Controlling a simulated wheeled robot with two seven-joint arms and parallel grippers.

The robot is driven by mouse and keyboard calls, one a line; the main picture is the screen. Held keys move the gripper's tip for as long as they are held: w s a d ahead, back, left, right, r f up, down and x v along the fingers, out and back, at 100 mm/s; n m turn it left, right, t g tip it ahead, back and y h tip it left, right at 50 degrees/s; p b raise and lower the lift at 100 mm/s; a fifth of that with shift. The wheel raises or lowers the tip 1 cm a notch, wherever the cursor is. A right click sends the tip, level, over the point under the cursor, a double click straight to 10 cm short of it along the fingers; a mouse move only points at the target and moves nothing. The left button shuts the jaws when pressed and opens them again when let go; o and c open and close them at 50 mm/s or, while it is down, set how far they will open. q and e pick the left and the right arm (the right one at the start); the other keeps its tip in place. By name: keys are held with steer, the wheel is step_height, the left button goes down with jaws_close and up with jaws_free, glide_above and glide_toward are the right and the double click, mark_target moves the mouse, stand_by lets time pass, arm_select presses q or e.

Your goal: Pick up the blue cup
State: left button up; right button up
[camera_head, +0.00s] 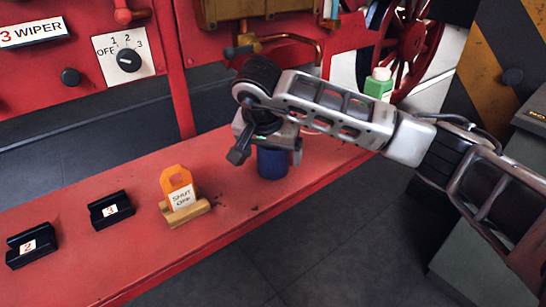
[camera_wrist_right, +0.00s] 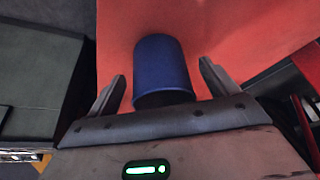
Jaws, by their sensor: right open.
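The blue cup (camera_head: 272,163) stands upright on the red bench (camera_head: 110,260), its upper part partly hidden behind my right gripper (camera_head: 262,145) in the head view. In the right wrist view the blue cup (camera_wrist_right: 163,68) lies between the two spread dark fingers of my right gripper (camera_wrist_right: 160,85), with a gap on each side. The fingers are open and I see no contact with the cup. My left gripper is not in view.
An orange "SHUT OFF" tag (camera_head: 178,190) stands in a wooden holder left of the cup. Black holders marked 3 (camera_head: 110,210) and 2 (camera_head: 30,246) sit farther left. A green bottle (camera_head: 378,84) stands behind my right arm. The red panel (camera_head: 90,80) rises behind the bench.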

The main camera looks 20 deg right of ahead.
steer(key=shift+x, duration=0.75)
steer(key=c, duration=1.1)
steer(key=shift+r, duration=0.2)
